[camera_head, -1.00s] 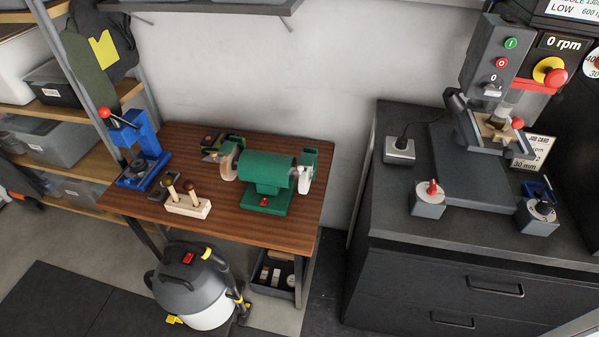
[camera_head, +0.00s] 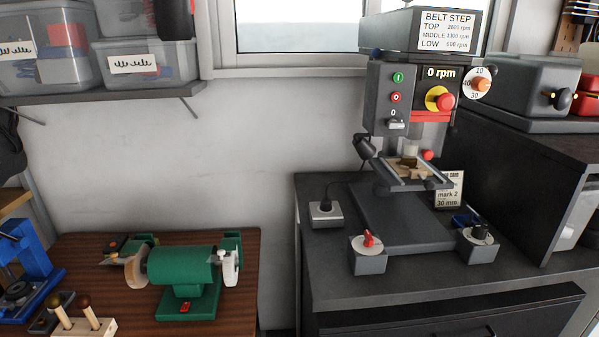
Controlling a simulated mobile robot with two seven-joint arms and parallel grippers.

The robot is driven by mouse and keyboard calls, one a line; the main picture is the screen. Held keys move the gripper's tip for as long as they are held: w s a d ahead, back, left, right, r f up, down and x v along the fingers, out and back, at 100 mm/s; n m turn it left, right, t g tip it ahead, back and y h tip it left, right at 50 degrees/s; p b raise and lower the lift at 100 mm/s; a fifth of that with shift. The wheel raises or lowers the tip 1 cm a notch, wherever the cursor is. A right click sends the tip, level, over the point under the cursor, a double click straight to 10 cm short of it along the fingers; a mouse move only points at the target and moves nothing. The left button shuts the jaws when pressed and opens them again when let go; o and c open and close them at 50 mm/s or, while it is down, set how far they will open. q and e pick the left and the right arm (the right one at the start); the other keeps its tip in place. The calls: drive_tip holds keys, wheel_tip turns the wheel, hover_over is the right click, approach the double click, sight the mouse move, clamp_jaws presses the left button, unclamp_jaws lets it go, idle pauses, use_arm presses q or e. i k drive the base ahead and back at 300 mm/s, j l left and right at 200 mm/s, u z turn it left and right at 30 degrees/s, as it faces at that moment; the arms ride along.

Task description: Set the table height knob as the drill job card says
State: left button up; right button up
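The drill press (camera_head: 420,130) stands on the dark cabinet at the right, its display reading 0 rpm. The job card (camera_head: 449,190) stands behind its base at the right; "mark 2" and "30 mm" are readable, and its upper lines are partly hidden or too small. A red knob (camera_head: 368,240) sits on a grey box at the front left of the base. A black knob (camera_head: 479,232) on a round dial sits on another box at the front right. I cannot tell which knob sets table height; their marks are too small. Neither of my grippers is in view.
A white dial (camera_head: 482,83) with an orange centre shows 10, 30 and 40 beside the drill head. A belt step sign (camera_head: 447,31) is above. A socket box (camera_head: 326,213) is left of the base. A green grinder (camera_head: 184,270) stands on the wooden bench.

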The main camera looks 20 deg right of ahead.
sight(479, 231)
drive_tip(key=z, duration=1.75)
